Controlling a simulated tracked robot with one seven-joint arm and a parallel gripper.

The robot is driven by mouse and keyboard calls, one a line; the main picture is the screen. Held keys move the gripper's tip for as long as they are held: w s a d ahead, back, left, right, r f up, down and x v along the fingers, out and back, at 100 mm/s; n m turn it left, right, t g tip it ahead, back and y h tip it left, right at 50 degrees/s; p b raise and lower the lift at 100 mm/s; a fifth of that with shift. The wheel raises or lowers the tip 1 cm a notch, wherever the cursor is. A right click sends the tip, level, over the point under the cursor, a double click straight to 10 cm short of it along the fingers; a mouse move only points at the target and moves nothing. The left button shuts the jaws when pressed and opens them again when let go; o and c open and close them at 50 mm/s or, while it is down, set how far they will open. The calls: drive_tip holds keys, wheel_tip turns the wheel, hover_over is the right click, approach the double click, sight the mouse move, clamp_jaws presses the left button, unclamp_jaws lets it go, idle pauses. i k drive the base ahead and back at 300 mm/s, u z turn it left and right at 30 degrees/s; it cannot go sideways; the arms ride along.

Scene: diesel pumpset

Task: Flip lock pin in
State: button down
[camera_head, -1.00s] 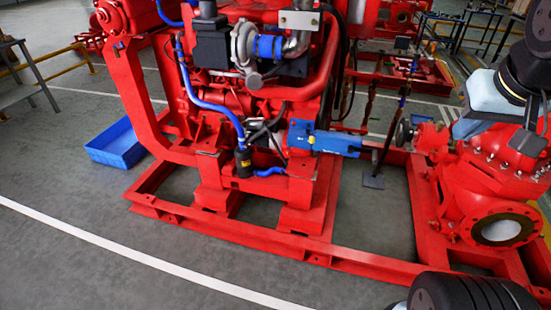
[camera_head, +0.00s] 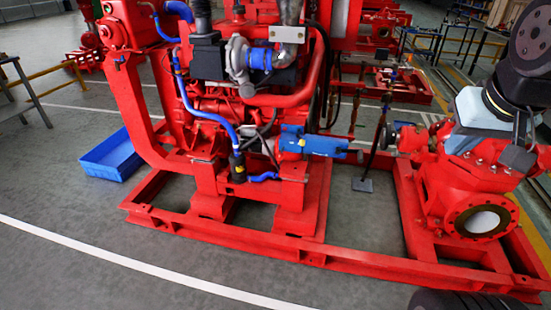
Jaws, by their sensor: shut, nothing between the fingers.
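I cannot make out the lock pin; anything that small is too fine to tell here. The red diesel engine (camera_head: 205,135) stands on a red frame (camera_head: 300,250) in the head view. A blue cylindrical part (camera_head: 310,143) sticks out to the right low on the engine. A thin dark upright rod (camera_head: 377,140) with a flat grey foot stands behind the frame to its right. Parts of my arm, black and pale blue-grey, show at the upper right in front of the pump and at the bottom right edge. I cannot see my gripper's fingers.
A red pump (camera_head: 470,195) with a round flange sits at the frame's right end. A blue tray (camera_head: 112,157) lies on the floor at left. A grey stand (camera_head: 25,90) is at the far left. The grey floor in front of the frame is clear.

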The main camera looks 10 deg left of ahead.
sight(280, 156)
drive_tip(key=z, duration=0.1)
drive_tip(key=i, duration=0.95)
drive_tip(key=u, duration=0.05)
